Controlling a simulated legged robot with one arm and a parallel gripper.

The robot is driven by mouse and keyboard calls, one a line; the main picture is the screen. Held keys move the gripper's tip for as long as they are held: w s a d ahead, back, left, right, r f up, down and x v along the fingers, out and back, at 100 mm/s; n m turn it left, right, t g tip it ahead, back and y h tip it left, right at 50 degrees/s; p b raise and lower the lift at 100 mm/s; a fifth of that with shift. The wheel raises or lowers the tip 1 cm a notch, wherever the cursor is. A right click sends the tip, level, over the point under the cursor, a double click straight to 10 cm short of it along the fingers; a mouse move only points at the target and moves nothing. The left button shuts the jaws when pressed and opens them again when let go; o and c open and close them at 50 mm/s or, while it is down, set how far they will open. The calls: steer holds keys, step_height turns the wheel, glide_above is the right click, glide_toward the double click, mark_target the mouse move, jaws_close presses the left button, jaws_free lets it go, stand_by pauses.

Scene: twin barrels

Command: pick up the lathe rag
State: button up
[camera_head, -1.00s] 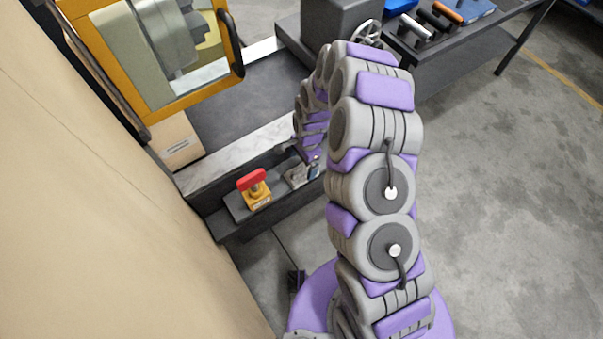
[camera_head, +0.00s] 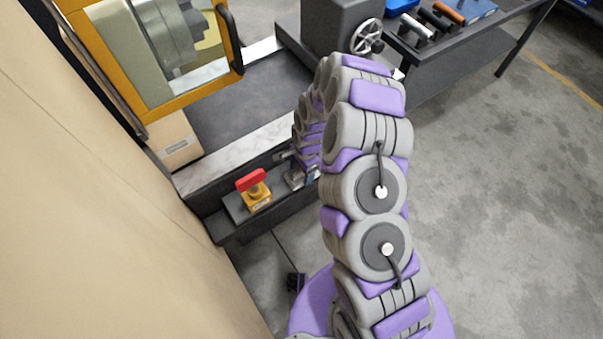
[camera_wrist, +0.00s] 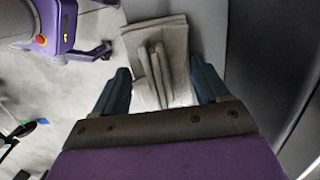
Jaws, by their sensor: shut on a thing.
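The lathe rag (camera_wrist: 176,32) is a grey-beige folded cloth at the top middle of the wrist view, with a raised bunched ridge in its middle. My gripper (camera_wrist: 161,78) has one dark blue finger on each side of the rag's near part and is shut on it. In the head view the rag (camera_head: 295,178) shows only as a small grey patch on the dark ledge, right of the red-handled switch. My arm hides most of it and much of the gripper there.
A dark workbench (camera_head: 450,40) holds tools at upper right. Open floor (camera_head: 510,200) lies right.

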steer(key=c, duration=0.3)
steer(key=shift+c, duration=0.2)
steer(key=shift+r, duration=0.6)
step_height(320, 180, up, 2)
steer(key=shift+w+r+p, duration=0.1)
steer(key=shift+r+p, duration=0.15)
steer(key=shift+p, duration=0.5)
steer(key=s+d+r+p, duration=0.1)
steer(key=s+d+p, duration=0.2)
steer(key=s, duration=1.2)
steer(key=shift+s+d+r, duration=0.15)
steer(key=shift+s+d, duration=0.05)
steer(key=shift+d, duration=0.85)
